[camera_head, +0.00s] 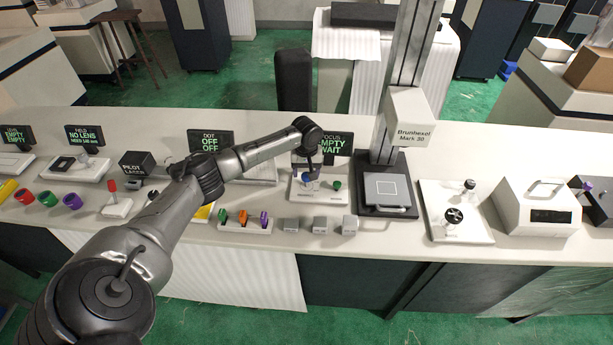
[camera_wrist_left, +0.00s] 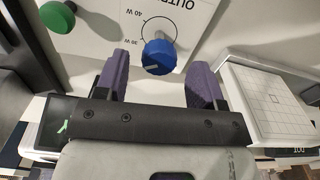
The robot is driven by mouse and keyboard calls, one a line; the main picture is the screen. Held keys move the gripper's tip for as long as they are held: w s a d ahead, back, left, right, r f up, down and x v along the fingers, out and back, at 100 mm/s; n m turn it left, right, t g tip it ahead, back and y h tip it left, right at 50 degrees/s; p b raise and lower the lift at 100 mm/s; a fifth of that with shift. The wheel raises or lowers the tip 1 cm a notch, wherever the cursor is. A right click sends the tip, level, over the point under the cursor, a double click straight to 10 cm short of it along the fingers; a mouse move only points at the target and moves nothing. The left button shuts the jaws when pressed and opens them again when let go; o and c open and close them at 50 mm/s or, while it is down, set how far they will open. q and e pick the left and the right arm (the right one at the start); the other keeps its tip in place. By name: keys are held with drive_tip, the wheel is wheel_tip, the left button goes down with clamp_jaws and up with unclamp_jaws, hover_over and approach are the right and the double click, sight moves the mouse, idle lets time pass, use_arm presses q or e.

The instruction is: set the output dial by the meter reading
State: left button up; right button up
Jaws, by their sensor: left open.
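The blue output dial (camera_wrist_left: 158,57) sits on a white panel (camera_wrist_left: 98,45) printed "OUTPUT", with 30 W and 40 W marks along an arc. A pale mark shows on the dial's face. My left gripper (camera_wrist_left: 160,82) is open, its two purple fingers apart at either side of the dial; I cannot tell if they touch it. In the head view the dial (camera_head: 307,178) shows under my left gripper (camera_head: 311,170). A screen behind it (camera_head: 335,144) reads "FOCUS EMPTY WAIT". I cannot make out a power reading. My right gripper is out of view.
A green knob (camera_wrist_left: 57,17) is on the same panel. The Brunhexol Mark 30 column (camera_head: 406,120) stands right of it, with a square grid plate (camera_wrist_left: 275,100). Grey blocks (camera_head: 320,224) and a rack of coloured pieces (camera_head: 245,226) lie in front. A white box with dark display (camera_head: 538,205) stands farther right.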

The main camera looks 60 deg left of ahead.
use_arm(q)
drive_tip(key=shift+f, duration=0.95)
drive_tip(key=shift+r, duration=0.1)
drive_tip(key=c, duration=0.9)
